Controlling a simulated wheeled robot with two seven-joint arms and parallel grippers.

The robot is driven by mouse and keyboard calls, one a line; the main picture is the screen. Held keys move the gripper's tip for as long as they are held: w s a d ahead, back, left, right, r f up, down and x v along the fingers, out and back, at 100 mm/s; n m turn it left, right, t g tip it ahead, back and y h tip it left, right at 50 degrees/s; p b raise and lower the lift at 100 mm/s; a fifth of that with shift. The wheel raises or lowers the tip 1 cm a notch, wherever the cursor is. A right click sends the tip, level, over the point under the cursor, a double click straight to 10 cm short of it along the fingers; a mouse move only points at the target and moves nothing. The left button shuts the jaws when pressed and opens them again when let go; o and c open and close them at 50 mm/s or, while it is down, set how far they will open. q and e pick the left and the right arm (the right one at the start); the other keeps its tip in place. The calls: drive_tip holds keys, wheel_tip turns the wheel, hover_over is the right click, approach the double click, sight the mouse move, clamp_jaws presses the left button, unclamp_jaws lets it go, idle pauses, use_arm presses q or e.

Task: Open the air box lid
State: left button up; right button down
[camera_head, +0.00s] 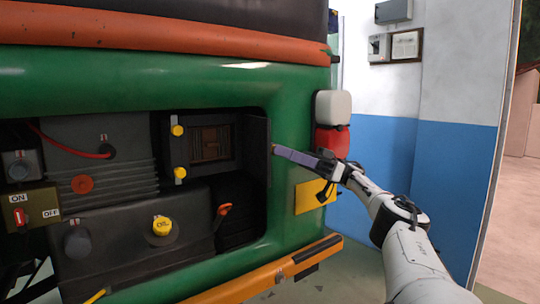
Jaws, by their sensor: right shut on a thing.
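The air box (172,152) is a dark box in the engine bay of the green rickshaw. Its front is open and shows a brown, grille-like filter (210,144) inside. Yellow clips (177,130) sit along its left edge. The air box lid (256,160) is a dark panel standing swung out at the box's right side, near the bay's right edge. My right gripper (274,150) comes from the right and is shut on the lid's outer edge; its fingertips are small in this view. My left gripper is not in view.
The bay's green right wall (285,190), an orange bumper (265,278), a red tail light (332,141) and a yellow plate (312,197) lie close around my right arm. A black tank with a yellow cap (162,226) sits below the box. A blue and white wall stands behind.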

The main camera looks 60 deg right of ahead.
drive_tip(key=shift+f, duration=0.15)
idle(0.4)
drive_tip(key=c, duration=1.6)
unclamp_jaws()
drive_tip(key=shift+d, duration=0.1)
